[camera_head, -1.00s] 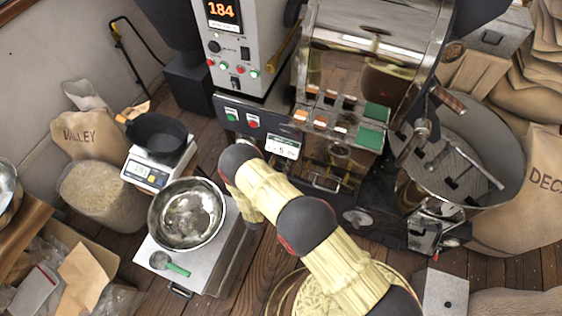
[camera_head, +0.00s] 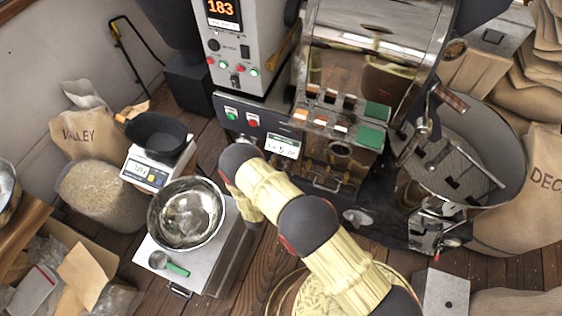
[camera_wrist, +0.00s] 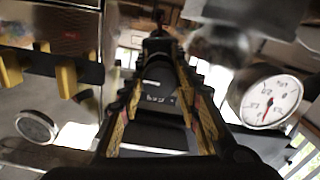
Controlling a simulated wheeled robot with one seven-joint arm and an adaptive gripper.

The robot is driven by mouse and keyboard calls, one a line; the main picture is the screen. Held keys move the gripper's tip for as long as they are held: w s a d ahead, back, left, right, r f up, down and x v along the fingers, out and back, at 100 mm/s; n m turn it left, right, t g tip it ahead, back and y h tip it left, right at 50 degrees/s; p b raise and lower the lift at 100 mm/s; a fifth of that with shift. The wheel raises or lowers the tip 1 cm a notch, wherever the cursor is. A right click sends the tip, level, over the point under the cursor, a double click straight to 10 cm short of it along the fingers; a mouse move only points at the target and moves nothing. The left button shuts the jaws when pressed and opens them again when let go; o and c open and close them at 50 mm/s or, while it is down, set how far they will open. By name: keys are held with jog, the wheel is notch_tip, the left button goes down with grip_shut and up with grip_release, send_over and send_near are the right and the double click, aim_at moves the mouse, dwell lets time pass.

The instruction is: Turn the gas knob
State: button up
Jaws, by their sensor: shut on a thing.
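My gripper (camera_wrist: 157,55) shows in the wrist view, its two yellow-edged fingers running away from the camera and closing together near the top middle. They are shut on a small dark piece (camera_wrist: 157,32), which I take to be the gas knob; it is mostly hidden between the fingertips and its turned angle cannot be read. In the head view my arm reaches to the front of the roaster (camera_head: 335,150), below the panel with green and red buttons. There the arm covers the gripper and the knob.
A round pressure gauge (camera_wrist: 270,102) stands right of the fingers, and another dial (camera_wrist: 37,126) is at left. In the head view, a steel bowl (camera_head: 187,214) and a scale with a black pan (camera_head: 158,135) stand left. The round cooling tray (camera_head: 500,135) is at right.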

jog(key=n+b, duration=0.1)
jog(key=n, duration=0.3)
jog(key=shift+a, duration=0.1)
jog(key=shift+n+b, duration=0.5)
jog(key=shift+n, duration=1.6)
jog(key=o, duration=1.2)
jog(key=shift+c, duration=0.2)
jog(key=v, duration=1.2)
